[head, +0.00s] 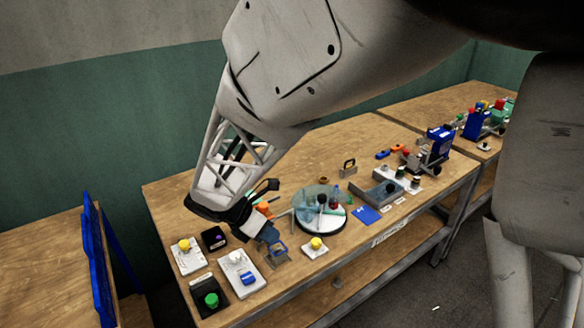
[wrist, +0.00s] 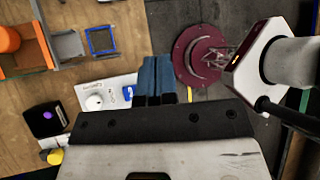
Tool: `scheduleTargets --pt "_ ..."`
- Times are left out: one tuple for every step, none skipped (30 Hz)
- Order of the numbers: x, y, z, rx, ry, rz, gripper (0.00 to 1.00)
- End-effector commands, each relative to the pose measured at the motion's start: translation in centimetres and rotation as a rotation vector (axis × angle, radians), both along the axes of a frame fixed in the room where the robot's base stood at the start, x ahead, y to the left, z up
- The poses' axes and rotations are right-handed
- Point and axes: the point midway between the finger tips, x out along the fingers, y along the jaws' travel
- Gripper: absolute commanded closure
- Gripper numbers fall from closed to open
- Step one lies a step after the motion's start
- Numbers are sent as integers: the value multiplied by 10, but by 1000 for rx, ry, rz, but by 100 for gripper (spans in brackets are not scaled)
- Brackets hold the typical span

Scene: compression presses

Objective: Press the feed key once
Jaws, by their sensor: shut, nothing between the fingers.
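No label is readable, so I cannot tell for certain which control is the feed key. A white panel (head: 232,278) on the bench carries a white knob (head: 236,257) and a blue key (head: 249,279). In the wrist view the same white panel (wrist: 112,84) shows left of the fingers, with the white knob (wrist: 94,102) and the blue key (wrist: 128,92) close to them. My gripper (head: 271,236) is shut and empty, above the bench behind the panel. Its blue fingers (wrist: 157,62) are together in the wrist view and partly hide the panel's end.
Another yellow button (head: 316,243) and a clear-covered round plate (head: 318,222) stand to the right. The bench's front edge is close.

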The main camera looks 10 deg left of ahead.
Motion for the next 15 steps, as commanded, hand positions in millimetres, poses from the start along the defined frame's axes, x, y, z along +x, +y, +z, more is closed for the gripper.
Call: scheduleTargets --pt "-2 12 -8 -25 18 45 100" --pt "-2 18 -11 -39 28 73 100" --pt "-3 26 -16 -56 40 106 100" --pt "-4 31 -19 -68 49 129 100" --pt "-4 37 -22 -80 57 151 100" --pt "-5 43 -26 -96 68 180 100" --pt "-6 47 -29 -105 75 198 100" --pt "-7 51 -31 -116 82 216 100" --pt "-7 56 -33 -126 89 236 100" --pt "-8 60 -35 -134 93 250 100" --pt "-8 62 -36 -141 98 263 100" --pt "-9 65 -38 -149 103 276 100" --pt "-9 67 -39 -153 105 283 100" --pt "-9 69 -40 -158 109 290 100" --pt "-10 70 -41 -161 111 296 100"
